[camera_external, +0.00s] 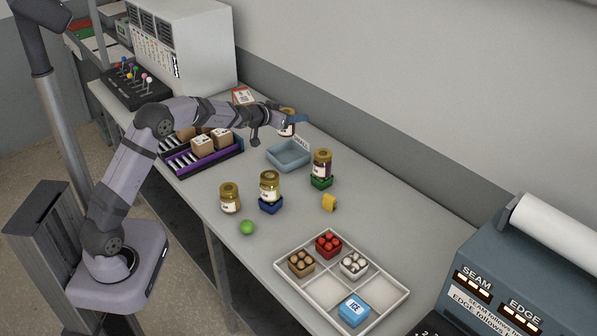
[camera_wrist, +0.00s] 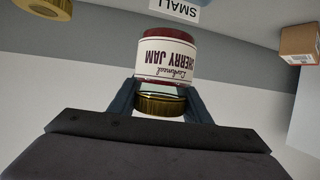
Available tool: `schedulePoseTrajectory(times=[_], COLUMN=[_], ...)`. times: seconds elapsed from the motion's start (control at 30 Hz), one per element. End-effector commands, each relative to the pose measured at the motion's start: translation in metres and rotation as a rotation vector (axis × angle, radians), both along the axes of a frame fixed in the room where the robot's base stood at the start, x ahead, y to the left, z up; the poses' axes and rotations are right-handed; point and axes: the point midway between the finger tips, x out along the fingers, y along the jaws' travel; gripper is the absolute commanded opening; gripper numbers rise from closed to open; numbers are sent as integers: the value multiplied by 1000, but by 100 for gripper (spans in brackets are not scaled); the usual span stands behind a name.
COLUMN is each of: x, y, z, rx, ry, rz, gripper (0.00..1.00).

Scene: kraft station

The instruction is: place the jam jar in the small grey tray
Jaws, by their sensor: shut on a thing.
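The jam jar, with a white "Cherry Jam" label, dark red contents and a gold lid, shows in the wrist view (camera_wrist: 165,58) and partly in the external view (camera_external: 287,130). My gripper (camera_wrist: 160,98) is shut on it at the lid end, one finger on each side. In the external view my gripper (camera_external: 290,117) and the jar are just behind the small grey tray (camera_external: 289,156), near its "SMALL" label (camera_external: 301,140). The tray looks empty. I cannot tell how high the jar is. The label also shows beyond the jar in the wrist view (camera_wrist: 175,9).
Jars stand on a green block (camera_external: 321,181) and a blue block (camera_external: 270,205), and another jar (camera_external: 229,198) stands alone. A purple rack (camera_external: 185,166) with boxes lies left of the tray. A green ball (camera_external: 247,227) and a yellow piece (camera_external: 329,202) lie in front.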

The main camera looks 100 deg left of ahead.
Motion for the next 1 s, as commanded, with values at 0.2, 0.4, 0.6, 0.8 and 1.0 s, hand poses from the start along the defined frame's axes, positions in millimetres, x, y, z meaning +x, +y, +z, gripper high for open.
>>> schedulePoseTrajectory(times=[0.2,0.4,0.6,0.8,1.0], x=[-1,-1,-1,0,0], y=[2,2,2,2,2], z=[1,-18,-48,-60,-64], rx=[4,1,0,4,4], ry=[-2,-3,-1,-3,-3], rz=[6,6,6,5,4], gripper=[10,10,10,10,10])
